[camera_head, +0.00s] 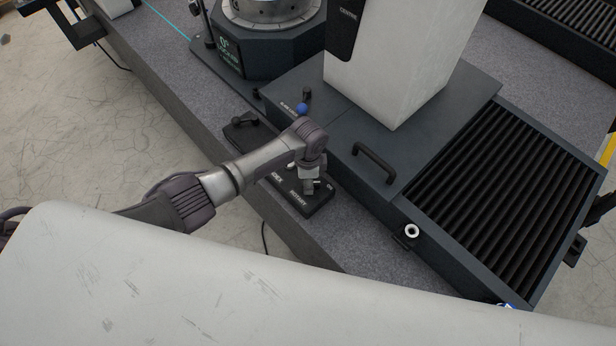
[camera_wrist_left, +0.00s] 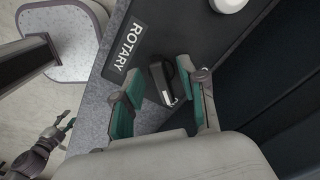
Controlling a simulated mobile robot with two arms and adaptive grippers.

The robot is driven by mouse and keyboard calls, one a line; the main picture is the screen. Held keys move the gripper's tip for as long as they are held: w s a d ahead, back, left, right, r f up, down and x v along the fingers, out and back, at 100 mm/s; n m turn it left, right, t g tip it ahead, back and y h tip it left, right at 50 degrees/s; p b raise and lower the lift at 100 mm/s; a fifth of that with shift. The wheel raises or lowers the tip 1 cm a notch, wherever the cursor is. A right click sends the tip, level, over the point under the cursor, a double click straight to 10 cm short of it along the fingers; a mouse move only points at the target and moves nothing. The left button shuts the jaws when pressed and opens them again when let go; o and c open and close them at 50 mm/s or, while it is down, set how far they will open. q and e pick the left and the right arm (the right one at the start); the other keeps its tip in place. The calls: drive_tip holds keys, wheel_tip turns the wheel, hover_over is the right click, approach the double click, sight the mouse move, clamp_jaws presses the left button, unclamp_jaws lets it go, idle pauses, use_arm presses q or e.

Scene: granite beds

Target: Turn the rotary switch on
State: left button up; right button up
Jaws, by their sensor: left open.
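The rotary switch box (camera_head: 297,203) is a low black panel with a white ROTARY label, on the grey granite bed. My left gripper (camera_head: 310,182) is directly above it, pointing down, and partly hides it. In the left wrist view, the ROTARY label (camera_wrist_left: 128,48) is at upper left. The dark knob (camera_wrist_left: 164,80) with a pale mark shows between the spread green fingers of my left gripper (camera_wrist_left: 160,85). The fingers appear on either side of it; contact cannot be told. My right gripper (camera_wrist_left: 64,127) is small at lower left in that view, its opening unclear.
A smaller black control (camera_head: 245,130) and a blue ball knob (camera_head: 302,109) are behind my left arm. A black handle (camera_head: 374,163), a white column (camera_head: 395,65) and ribbed bellows (camera_head: 500,190) stand to the right. Bare granite (camera_head: 350,235) lies in front of the box.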

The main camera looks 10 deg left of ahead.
use_arm(q)
wheel_tip(320, 180, up, 12)
idle(0.5)
idle(0.3)
